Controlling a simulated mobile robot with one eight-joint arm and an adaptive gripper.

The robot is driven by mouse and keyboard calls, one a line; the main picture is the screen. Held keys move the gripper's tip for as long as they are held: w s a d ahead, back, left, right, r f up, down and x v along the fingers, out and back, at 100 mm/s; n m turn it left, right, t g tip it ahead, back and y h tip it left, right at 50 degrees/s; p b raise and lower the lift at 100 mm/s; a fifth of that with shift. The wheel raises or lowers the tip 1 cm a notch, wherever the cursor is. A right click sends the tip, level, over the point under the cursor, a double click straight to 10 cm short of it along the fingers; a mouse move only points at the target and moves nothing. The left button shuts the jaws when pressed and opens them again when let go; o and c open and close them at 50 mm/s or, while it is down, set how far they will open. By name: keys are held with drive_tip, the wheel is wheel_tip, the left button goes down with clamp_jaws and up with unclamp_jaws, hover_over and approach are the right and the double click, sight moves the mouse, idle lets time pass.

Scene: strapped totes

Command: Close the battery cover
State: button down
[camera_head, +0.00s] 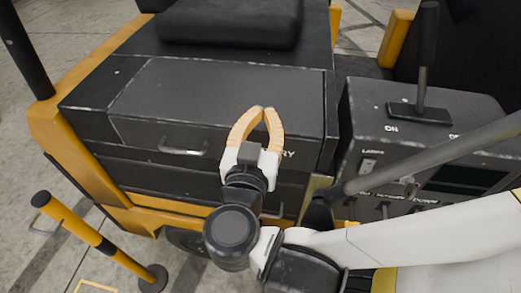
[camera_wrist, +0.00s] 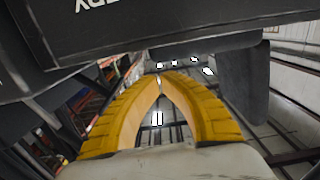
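The battery cover (camera_head: 220,95) is a dark grey panel on the vehicle's side, below the black seat. Its front face has a metal handle (camera_head: 184,149) and white lettering that ends in "RY". I cannot tell from these views how far open the cover stands. My gripper (camera_head: 263,109) is in front of the cover's right part and hides some of the lettering. In the wrist view its yellow fingers (camera_wrist: 161,75) curve together at the tips with nothing between them. The cover's dark face with upside-down lettering (camera_wrist: 97,6) shows above the fingers there.
A control console (camera_head: 425,130) with a lever and switches stands right of the cover. A black seat (camera_head: 230,22) is above. A yellow and black post (camera_head: 75,222) stands at lower left, by the vehicle's yellow frame.

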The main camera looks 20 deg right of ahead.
drive_tip(key=s+a+f+b, duration=0.1)
drive_tip(key=s+a, duration=0.3)
drive_tip(key=s, duration=0.4)
drive_tip(key=shift+a+f, duration=0.35)
drive_tip(key=shift+f, duration=0.45)
drive_tip(key=shift+s, duration=0.15)
